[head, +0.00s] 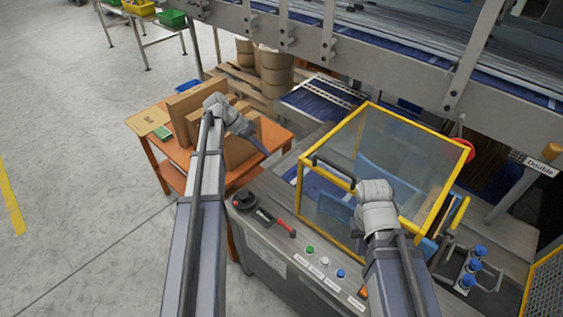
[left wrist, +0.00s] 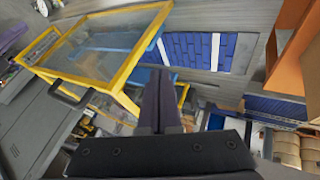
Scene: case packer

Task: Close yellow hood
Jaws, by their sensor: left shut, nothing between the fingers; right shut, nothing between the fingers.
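The yellow hood (head: 398,202) is a yellow frame with clear panels on the machine at right of centre in the head view. A dark handle (head: 334,171) sits at its near left edge. The hood (left wrist: 100,45) and its handle (left wrist: 68,95) also show at the upper left of the left wrist view. I cannot tell how far the hood is open. My left gripper (head: 263,148) is shut and empty, left of the hood and apart from it. Its fingers (left wrist: 158,80) are together in the left wrist view. My right gripper (head: 374,197) is close to the handle; its fingertips are hidden.
A control panel with buttons (head: 325,262) and a red-handled switch (head: 286,227) lies in front of the hood. An orange table (head: 140,128) with cardboard stands left, near my left arm. A conveyor frame (head: 390,65) crosses behind. Blue-capped bottles (head: 473,264) stand at right.

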